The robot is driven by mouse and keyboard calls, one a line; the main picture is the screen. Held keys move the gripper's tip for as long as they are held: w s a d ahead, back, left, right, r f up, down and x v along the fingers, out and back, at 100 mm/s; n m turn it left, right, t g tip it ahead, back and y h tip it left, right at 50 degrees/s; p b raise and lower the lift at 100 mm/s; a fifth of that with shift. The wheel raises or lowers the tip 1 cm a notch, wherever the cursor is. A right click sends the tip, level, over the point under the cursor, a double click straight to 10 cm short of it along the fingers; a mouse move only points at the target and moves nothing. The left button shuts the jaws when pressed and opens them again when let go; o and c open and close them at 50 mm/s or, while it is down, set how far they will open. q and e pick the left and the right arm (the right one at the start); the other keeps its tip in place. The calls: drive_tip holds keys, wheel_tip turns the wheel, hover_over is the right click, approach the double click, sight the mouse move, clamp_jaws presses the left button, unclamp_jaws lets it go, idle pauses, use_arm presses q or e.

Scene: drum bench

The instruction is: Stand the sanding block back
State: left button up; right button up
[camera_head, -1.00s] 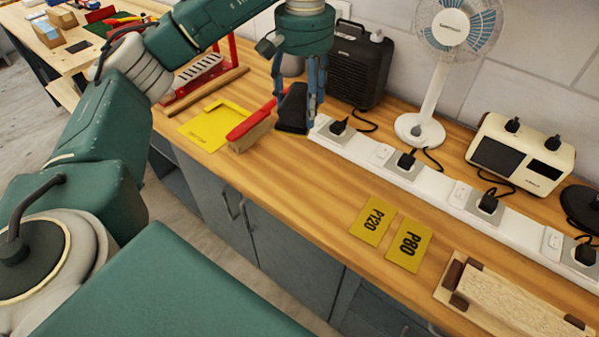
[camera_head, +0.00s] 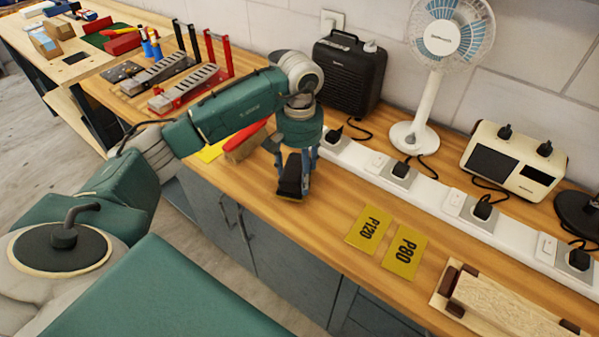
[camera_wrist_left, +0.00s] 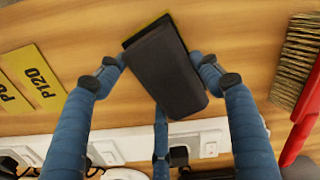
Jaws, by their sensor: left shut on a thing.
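The sanding block (camera_head: 290,176) is black with a yellowish underside. My left gripper (camera_head: 297,178) is shut on it, over the front part of the bench. In the left wrist view the block (camera_wrist_left: 165,72) sits tilted between the blue fingers of the gripper (camera_wrist_left: 165,80). I cannot tell whether it touches the bench top. Yellow cards marked P120 (camera_head: 368,228) and P80 (camera_head: 405,252) lie flat on the bench to the right of the block. My right gripper is not in view.
A red-handled brush (camera_head: 240,150) lies left of the gripper, beside a yellow sheet (camera_head: 209,153). A white power strip (camera_head: 425,188) with several plugs runs behind. A black heater-like box (camera_head: 348,72), a fan (camera_head: 410,135) and a wooden piece (camera_head: 510,303) also stand or lie on the bench.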

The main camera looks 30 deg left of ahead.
use_arm(q)
drive_tip(key=shift+f, duration=0.7)
drive_tip(key=shift+f+b, duration=0.3)
drive_tip(key=shift+b, duration=0.1)
drive_tip(key=shift+s+f+b, duration=0.2)
drive_tip(key=shift+f+b, duration=0.1)
drive_tip(key=shift+b, duration=0.05)
drive_tip(key=o, duration=1.4)
drive_tip(key=shift+d+f, duration=0.1)
drive_tip(key=shift+f, duration=0.05)
drive_tip(key=shift+w+f, duration=0.1)
drive_tip(key=shift+w, duration=0.05)
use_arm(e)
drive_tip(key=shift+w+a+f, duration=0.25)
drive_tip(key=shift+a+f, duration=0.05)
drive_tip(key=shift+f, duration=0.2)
use_arm(q)
drive_tip(key=shift+r, duration=0.25)
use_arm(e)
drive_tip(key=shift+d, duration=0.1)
